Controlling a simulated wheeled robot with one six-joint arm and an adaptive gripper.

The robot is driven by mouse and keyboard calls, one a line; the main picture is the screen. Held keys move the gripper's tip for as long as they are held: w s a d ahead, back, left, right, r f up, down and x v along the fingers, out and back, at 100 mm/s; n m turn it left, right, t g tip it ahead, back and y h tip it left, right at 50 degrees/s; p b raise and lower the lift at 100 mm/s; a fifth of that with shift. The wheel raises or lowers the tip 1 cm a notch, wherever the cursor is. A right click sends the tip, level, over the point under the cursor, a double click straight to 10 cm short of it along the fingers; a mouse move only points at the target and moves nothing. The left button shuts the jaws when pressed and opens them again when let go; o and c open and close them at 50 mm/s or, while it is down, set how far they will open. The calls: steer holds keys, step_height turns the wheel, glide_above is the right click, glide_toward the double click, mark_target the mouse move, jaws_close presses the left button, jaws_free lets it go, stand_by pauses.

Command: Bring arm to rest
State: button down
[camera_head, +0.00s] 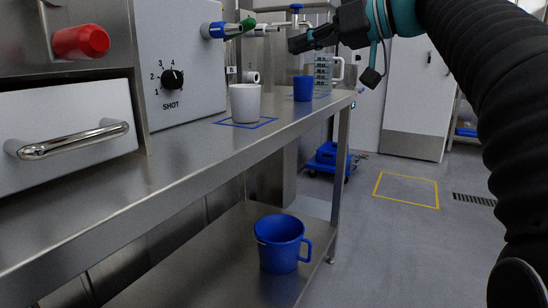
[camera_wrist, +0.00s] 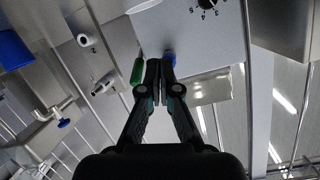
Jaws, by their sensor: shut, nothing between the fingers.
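My gripper (camera_head: 294,44) is raised above the steel counter at the upper middle of the head view, its fingers pointing left. In the wrist view my gripper (camera_wrist: 160,68) shows its two fingertips together, with nothing between them. The black arm curves down the right side of the head view. My gripper appears apart from the cups on the counter.
A white cup (camera_head: 245,103) and a blue cup (camera_head: 303,88) stand on the counter (camera_head: 190,165), near a clear jug (camera_head: 323,72). A blue jug (camera_head: 279,243) sits on the lower shelf. Nozzles (camera_head: 222,29) project from the machine. Floor at right is open.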

steer(key=d+f+m+h+p, duration=0.1)
steer(key=d+f+m+h, duration=0.3)
steer(key=f, duration=0.7)
steer(key=d+f+m+h, duration=0.3)
steer(key=f+m, duration=0.2)
steer(key=f, duration=0.5)
steer(key=s+d+f+h+p, duration=0.2)
steer(key=s+f, duration=0.6)
steer(key=s, duration=0.4)
steer(key=s+d+f+g+h+p, duration=0.1)
steer(key=s+f+h+p, duration=0.2)
steer(key=s+f, duration=0.5)
steer(key=shift+s+d+f+g+h+p, duration=0.3)
steer(key=shift+s+d+f+h, duration=0.15)
steer(key=shift+s, duration=1.65)
